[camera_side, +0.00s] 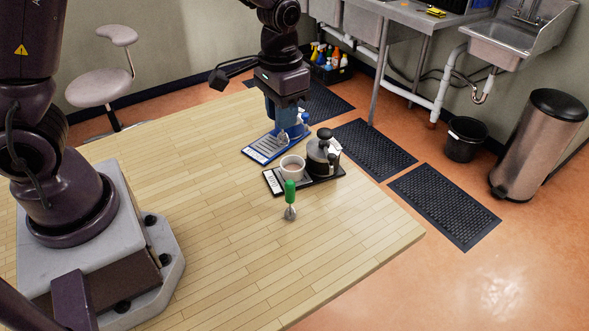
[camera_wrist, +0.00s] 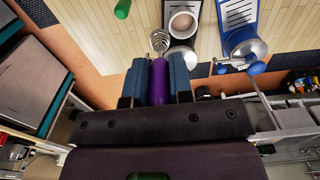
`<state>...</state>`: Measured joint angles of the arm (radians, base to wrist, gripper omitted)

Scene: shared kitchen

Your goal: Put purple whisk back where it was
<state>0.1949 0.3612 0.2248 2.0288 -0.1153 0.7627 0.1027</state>
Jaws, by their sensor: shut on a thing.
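My gripper (camera_side: 286,112) is shut on the purple whisk (camera_wrist: 158,82), whose handle lies between the two fingers in the wrist view. Its wire head (camera_wrist: 160,41) extends past the fingertips. In the side view the gripper points down over the blue tray area, and the fingers hide the purple handle; a bit of metal shows below them. A green-handled whisk (camera_side: 290,192) is on the bare table in front of the black tray (camera_side: 295,187); its handle (camera_wrist: 122,8) also shows in the wrist view.
The table (camera_side: 190,190) is clear to the left and front.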

